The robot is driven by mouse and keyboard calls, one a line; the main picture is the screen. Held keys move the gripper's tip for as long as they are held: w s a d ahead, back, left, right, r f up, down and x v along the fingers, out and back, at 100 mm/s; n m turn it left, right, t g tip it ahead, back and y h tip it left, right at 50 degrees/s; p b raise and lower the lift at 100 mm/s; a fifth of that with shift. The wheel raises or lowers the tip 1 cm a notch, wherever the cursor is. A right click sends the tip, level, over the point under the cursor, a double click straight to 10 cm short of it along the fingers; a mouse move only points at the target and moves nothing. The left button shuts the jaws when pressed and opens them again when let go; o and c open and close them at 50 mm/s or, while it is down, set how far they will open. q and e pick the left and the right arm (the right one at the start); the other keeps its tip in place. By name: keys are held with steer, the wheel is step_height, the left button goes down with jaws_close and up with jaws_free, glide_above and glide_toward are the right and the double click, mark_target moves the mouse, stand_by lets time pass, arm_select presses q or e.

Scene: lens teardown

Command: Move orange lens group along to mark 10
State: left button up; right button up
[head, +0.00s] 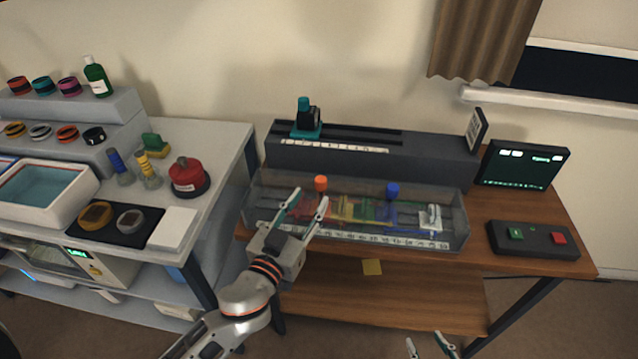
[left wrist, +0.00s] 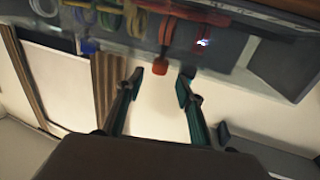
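The orange lens group shows an orange knob (head: 321,183) standing up at the left part of a clear-sided trough (head: 255,215). Its lower part is partly hidden behind my gripper and the trough wall. A numbered white strip (head: 350,238) runs along the trough's front; I cannot read mark 10. My left gripper (head: 309,196) is open, its fingers just in front of the orange knob. In the left wrist view the orange knob (left wrist: 160,68) shows beyond and between the open fingertips (left wrist: 171,82), apparently untouched. My right gripper (head: 428,343) is open and empty at the bottom edge.
A blue knob (head: 392,190) stands farther right in the trough, with coloured lens parts between. Behind is a dark raised bench (head: 420,150) with a teal device (head: 306,120). A button box (head: 533,239) and screen (head: 523,165) stand right.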

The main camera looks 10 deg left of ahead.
mark_target(318, 187)
arm_select(q)
steer(key=x, duration=0.6)
steer(key=shift+p, duration=0.3)
jaws_close()
